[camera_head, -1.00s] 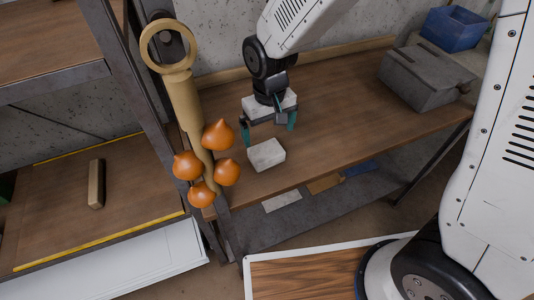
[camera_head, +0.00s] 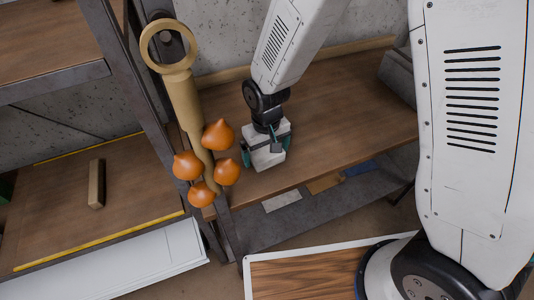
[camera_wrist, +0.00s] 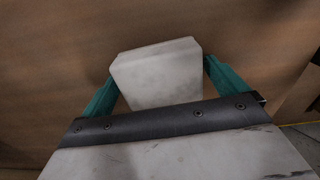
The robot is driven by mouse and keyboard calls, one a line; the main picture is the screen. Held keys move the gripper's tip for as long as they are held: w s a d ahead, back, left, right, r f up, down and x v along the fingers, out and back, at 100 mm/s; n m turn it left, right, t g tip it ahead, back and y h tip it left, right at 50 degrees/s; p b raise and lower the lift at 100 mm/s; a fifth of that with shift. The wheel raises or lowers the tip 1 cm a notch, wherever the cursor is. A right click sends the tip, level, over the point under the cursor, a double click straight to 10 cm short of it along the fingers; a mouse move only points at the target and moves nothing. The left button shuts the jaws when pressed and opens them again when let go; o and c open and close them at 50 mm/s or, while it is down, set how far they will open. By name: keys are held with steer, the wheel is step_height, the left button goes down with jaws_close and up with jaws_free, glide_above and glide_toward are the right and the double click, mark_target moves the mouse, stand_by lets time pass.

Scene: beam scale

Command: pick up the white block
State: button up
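The white block (camera_head: 267,160) rests on the brown wooden shelf (camera_head: 340,115), close to its front edge. In the wrist view the white block (camera_wrist: 158,74) lies between the two teal fingers. My gripper (camera_head: 264,158) is directly above and around it in the head view. In the wrist view my gripper (camera_wrist: 158,82) is open, with a finger at each side of the block. A narrow gap shows on the left; on the right the finger is very close, and I cannot tell whether it touches. The gripper body hides the near part of the block.
A wooden beam with a ring (camera_head: 183,95) and several orange onion-shaped things (camera_head: 218,135) stands just left of the gripper, beside a dark metal post (camera_head: 135,85). A grey box (camera_head: 398,75) is at the shelf's right, partly hidden by my arm. The shelf between is clear.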

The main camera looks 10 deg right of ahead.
mark_target(266, 150)
steer(key=c, duration=0.8)
steer(key=shift+o, duration=0.2)
step_height(266, 150, up, 10)
